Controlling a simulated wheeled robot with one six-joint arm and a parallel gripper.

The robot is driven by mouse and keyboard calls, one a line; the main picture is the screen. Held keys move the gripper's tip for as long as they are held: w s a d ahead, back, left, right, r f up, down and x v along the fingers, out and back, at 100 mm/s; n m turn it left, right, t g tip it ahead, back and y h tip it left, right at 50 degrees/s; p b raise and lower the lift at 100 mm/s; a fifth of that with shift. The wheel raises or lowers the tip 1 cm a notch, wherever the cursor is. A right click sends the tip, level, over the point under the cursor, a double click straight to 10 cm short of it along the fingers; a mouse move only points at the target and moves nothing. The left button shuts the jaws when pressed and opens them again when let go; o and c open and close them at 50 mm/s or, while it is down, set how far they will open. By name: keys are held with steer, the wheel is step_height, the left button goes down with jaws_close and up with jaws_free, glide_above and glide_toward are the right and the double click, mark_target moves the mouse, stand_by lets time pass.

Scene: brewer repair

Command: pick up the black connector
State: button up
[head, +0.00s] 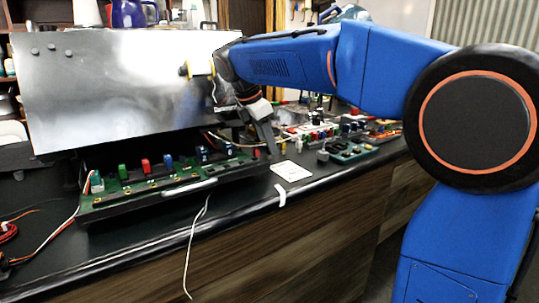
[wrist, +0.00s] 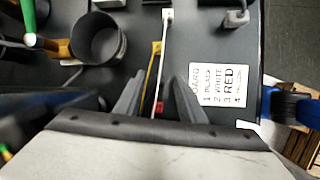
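My gripper (head: 271,148) points down at the right end of the green circuit board (head: 150,187) in the head view. In the wrist view, my gripper's two grey fingers (wrist: 159,84) stand apart. A white wire (wrist: 163,55), a yellow wire (wrist: 153,65) and a small red piece (wrist: 159,106) show in the gap between them; none looks clamped. I cannot clearly pick out a black connector. Dark parts by the fingers blend into the dark surface, and the fingers may hide some. A small grey block (wrist: 236,18) lies at the upper right of the wrist view.
A white card with printed colour names (head: 291,171) lies right of the board; it also shows in the wrist view (wrist: 223,84). A large metal panel (head: 115,85) stands behind the board. More coloured parts (head: 350,145) sit farther right. The bench's front edge is close.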

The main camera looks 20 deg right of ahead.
steer(key=shift+f, duration=0.1)
jaws_close()
